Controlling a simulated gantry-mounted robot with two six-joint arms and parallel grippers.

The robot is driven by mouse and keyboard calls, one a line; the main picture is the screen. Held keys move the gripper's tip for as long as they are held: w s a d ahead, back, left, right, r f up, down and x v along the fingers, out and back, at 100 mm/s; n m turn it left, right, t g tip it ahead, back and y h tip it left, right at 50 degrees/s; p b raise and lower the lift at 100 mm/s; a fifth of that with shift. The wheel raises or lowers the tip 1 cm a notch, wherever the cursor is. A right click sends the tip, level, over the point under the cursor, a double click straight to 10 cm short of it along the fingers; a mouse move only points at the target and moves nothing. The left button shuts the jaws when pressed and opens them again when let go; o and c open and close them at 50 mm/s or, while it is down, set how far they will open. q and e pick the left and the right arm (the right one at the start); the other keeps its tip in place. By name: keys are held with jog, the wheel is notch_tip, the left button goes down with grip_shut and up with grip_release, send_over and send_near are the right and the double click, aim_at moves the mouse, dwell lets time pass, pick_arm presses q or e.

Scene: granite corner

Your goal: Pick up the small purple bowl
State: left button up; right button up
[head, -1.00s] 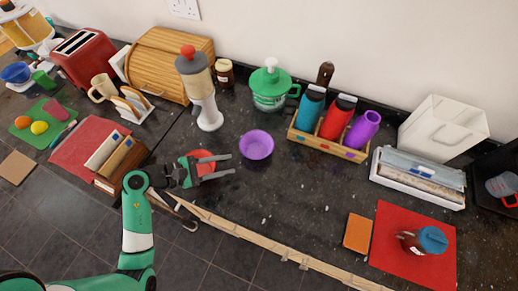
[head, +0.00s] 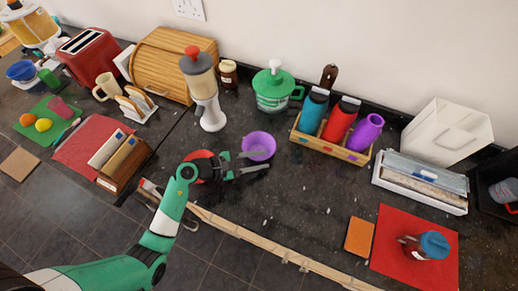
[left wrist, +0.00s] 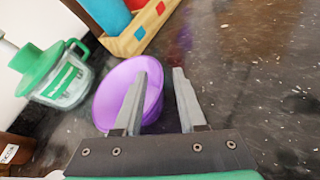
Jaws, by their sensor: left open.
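In the left wrist view my left gripper (left wrist: 162,85) has one finger overlapping the bowl's right wall and the other over bare counter. I cannot tell whether the first finger is inside the bowl or just in front of it. My right gripper is not in view.
A wooden crate (head: 329,147) of bottles stands right of the bowl.

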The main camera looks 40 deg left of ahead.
pick_arm(q)
jog(key=shift+c, duration=0.2)
grip_shut()
jog(key=shift+f, duration=0.15)
dwell(1.0)
